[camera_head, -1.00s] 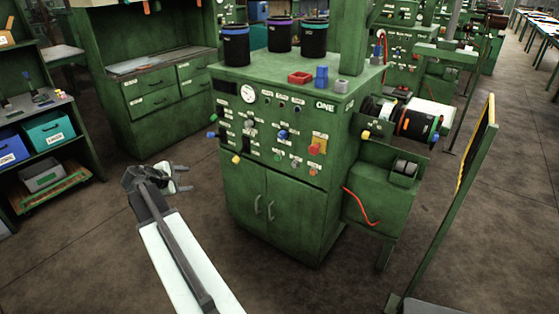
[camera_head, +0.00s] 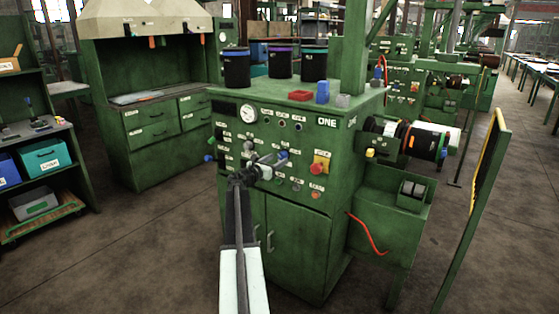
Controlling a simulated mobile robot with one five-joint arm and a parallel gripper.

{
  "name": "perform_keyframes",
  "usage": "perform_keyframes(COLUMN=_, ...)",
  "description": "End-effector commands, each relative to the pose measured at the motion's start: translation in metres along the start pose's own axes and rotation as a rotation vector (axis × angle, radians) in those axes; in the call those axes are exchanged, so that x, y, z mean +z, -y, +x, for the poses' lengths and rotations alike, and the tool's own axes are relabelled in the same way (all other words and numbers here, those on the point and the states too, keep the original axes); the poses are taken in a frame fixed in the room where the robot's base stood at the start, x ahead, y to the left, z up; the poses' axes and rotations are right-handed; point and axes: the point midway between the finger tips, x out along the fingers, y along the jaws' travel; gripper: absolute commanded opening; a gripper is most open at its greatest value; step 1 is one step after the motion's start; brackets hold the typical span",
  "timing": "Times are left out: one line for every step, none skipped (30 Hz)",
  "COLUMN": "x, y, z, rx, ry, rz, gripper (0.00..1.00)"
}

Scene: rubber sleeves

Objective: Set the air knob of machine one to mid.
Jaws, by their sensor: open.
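Machine one (camera_head: 300,245) is a green cabinet marked "ONE", with a front panel of gauges, switches and small labelled knobs. The labels are too small to read, so I cannot tell which knob is the air knob or where it points. My gripper (camera_head: 268,158) is open and empty in front of the panel's lower middle. It hides some of the controls there. A blue knob (camera_head: 282,155) shows close by its fingertips; I cannot tell whether they touch. A round white gauge (camera_head: 248,114) and a red button on a yellow plate (camera_head: 319,165) are clear of it.
A shelf cart (camera_head: 45,170) is at left. Floor between is free.

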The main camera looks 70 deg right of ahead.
Motion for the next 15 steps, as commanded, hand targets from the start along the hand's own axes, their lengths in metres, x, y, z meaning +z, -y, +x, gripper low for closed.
perform_keyframes(x=0.0, y=-0.002, z=0.011, rx=-0.001, ry=0.0, rz=0.0, gripper=0.57)
perform_keyframes(x=0.0, y=-0.002, z=0.015, rx=-0.001, ry=0.0, rz=0.0, gripper=0.57)
perform_keyframes(x=0.0, y=-0.001, z=0.019, rx=-0.001, ry=0.0, rz=0.001, gripper=0.57)
perform_keyframes(x=0.0, y=-0.001, z=0.021, rx=-0.001, ry=0.0, rz=0.001, gripper=0.57)
perform_keyframes(x=0.0, y=0.0, z=0.022, rx=-0.001, ry=0.0, rz=0.001, gripper=0.57)
perform_keyframes(x=0.0, y=0.0, z=0.023, rx=-0.001, ry=0.0, rz=0.001, gripper=0.57)
perform_keyframes(x=0.0, y=0.0, z=0.023, rx=-0.001, ry=0.0, rz=0.001, gripper=0.57)
perform_keyframes(x=0.0, y=0.0, z=0.023, rx=-0.001, ry=0.0, rz=0.001, gripper=0.57)
perform_keyframes(x=0.0, y=0.0, z=0.022, rx=-0.001, ry=0.0, rz=0.001, gripper=0.57)
perform_keyframes(x=0.0, y=0.0, z=0.022, rx=-0.001, ry=0.0, rz=0.001, gripper=0.57)
perform_keyframes(x=0.0, y=0.001, z=0.022, rx=-0.001, ry=0.0, rz=0.001, gripper=0.57)
perform_keyframes(x=0.0, y=0.001, z=0.022, rx=-0.001, ry=-0.001, rz=0.001, gripper=0.49)
perform_keyframes(x=0.0, y=0.001, z=0.022, rx=-0.001, ry=-0.001, rz=0.001, gripper=0.4)
perform_keyframes(x=0.0, y=0.001, z=0.022, rx=-0.001, ry=-0.001, rz=0.001, gripper=0.32)
perform_keyframes(x=0.0, y=0.001, z=0.022, rx=-0.001, ry=-0.001, rz=0.001, gripper=0.21)
